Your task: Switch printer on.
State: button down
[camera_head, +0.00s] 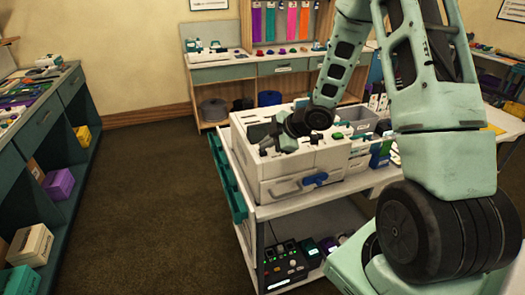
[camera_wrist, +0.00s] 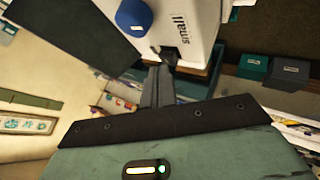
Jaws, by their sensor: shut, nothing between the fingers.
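A bulky white unit (camera_head: 318,162) with a blue handle (camera_head: 312,178) on its front stands on the cart top. I cannot tell for sure whether it is the printer. My gripper (camera_head: 266,146) is over its front left part. Whether the fingertips touch anything, I cannot tell. No power switch is clearly visible.
A black device (camera_head: 284,268) with lit buttons sits on the cart's lower shelf. A teal rail (camera_head: 226,180) runs along the cart's left side. A cluttered shelf bench (camera_head: 50,130) stands at left, another bench (camera_head: 222,74) behind. The floor (camera_head: 150,200) between is clear.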

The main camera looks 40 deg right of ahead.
aim_at(266, 152)
jog(key=shift+f, duration=0.15)
jog(key=shift+s+f+b, duration=0.1)
jog(key=shift+f+b, duration=0.2)
jog(key=shift+b, duration=0.1)
dwell(0.4)
jog(key=shift+r+p, duration=0.3)
jog(key=shift+p, duration=0.1)
jog(key=shift+r, duration=0.15)
notch_tip(266, 152, up, 6)
jog(key=p, duration=0.5)
jog(key=shift+p, duration=0.35)
